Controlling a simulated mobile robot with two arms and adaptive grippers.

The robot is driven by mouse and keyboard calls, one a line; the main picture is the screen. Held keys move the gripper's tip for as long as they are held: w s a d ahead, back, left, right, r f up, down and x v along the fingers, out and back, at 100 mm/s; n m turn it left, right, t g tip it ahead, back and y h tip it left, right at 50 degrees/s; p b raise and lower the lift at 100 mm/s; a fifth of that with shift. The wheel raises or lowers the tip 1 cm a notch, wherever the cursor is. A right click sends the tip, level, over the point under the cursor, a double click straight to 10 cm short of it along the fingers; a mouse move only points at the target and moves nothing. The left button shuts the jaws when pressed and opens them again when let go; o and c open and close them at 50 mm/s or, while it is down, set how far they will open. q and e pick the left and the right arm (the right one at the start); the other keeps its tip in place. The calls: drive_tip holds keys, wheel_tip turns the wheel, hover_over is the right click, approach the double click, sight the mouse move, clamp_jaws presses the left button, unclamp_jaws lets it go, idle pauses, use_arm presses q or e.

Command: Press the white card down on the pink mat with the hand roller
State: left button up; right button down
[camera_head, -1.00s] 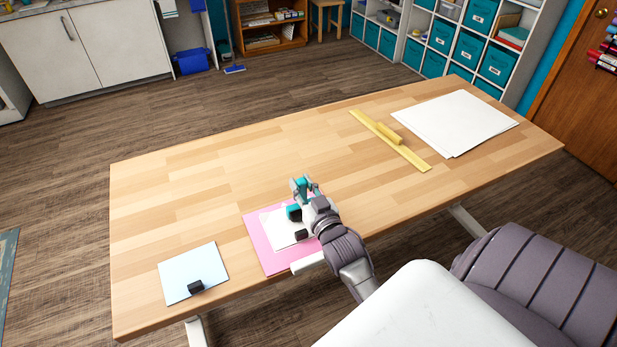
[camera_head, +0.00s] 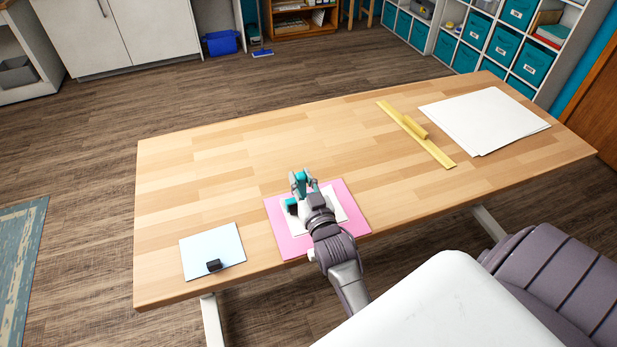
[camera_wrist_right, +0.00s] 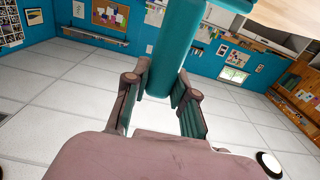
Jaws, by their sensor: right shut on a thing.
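The pink mat (camera_head: 281,238) lies flat near the front edge of the wooden table, with the white card (camera_head: 338,210) on it. My right gripper (camera_head: 301,184) is over the mat's far left part, partly covering the card. It is shut on the hand roller, whose teal handle (camera_wrist_right: 166,50) stands between the fingers in the right wrist view. A dark part (camera_head: 292,207) shows low beside the gripper over the card's left side. I cannot tell whether it touches the card. My left gripper is not in view.
A pale blue sheet (camera_head: 207,246) with a small black block (camera_head: 214,265) lies left of the mat. A yellow ruler (camera_head: 440,155) with a yellow roll (camera_head: 415,127) and white sheets (camera_head: 485,120) lie to the right. The table (camera_head: 230,160) is clear behind the mat.

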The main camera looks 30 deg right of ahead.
drive_tip(key=shift+w+a, duration=0.25)
drive_tip(key=shift+a, duration=0.95)
